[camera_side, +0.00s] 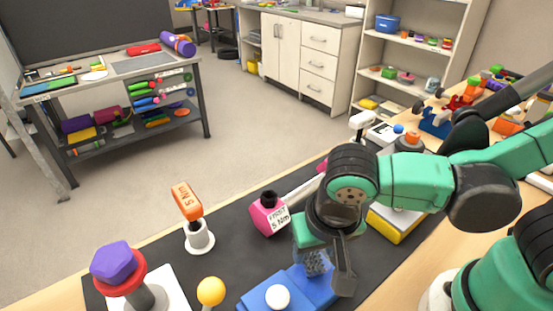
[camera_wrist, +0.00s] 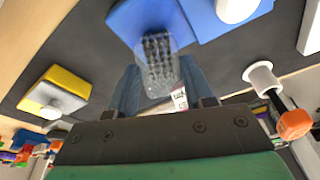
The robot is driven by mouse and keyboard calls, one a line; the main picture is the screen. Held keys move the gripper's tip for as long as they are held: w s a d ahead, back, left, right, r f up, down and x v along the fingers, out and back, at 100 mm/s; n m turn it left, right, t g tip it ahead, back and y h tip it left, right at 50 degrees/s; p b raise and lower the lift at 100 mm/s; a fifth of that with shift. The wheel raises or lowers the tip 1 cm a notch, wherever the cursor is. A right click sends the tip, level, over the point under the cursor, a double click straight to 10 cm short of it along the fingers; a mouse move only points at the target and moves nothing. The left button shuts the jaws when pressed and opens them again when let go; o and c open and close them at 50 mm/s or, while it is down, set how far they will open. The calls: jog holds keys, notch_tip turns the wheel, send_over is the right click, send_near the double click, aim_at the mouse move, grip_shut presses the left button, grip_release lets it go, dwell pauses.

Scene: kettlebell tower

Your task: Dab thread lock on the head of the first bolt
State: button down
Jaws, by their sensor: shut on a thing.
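My gripper (camera_side: 322,268) points down over the right end of the blue block. It is shut on a see-through piece with rows of dark dots (camera_wrist: 158,60), which also shows in the side view (camera_side: 314,263). This piece is over or against the blue block (camera_side: 254,298); I cannot tell if they touch. The block has a white ball (camera_side: 277,297) on top. A purple hexagonal head (camera_side: 112,262) with a red collar (camera_side: 122,283) stands on a grey post at the left, away from my gripper. I cannot tell which part is the first bolt.
A pink block labelled "FIRST 5 Nm" (camera_side: 267,214) stands left of my gripper. An orange labelled piece (camera_side: 187,201) sits on a white stand (camera_side: 199,238). A yellow ball (camera_side: 210,291) stands in front. The dark mat (camera_side: 240,256) is partly clear.

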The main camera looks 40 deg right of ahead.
dwell(0.3)
jog(key=shift+w+d+v, duration=0.1)
jog(key=shift+w+v, duration=0.15)
jog(key=shift+v, duration=0.9)
jog(key=shift+w+d+v, duration=0.1)
jog(key=shift+w+v, duration=0.15)
jog(key=shift+v, duration=0.9)
jog(key=shift+w+d+v, duration=0.1)
jog(key=shift+w+v, duration=0.1)
jog(key=shift+v, duration=0.95)
jog(key=shift+r, duration=0.15)
jog(key=shift+w+g+y, duration=0.1)
jog(key=shift+g+y, duration=0.2)
jog(key=shift+g, duration=0.9)
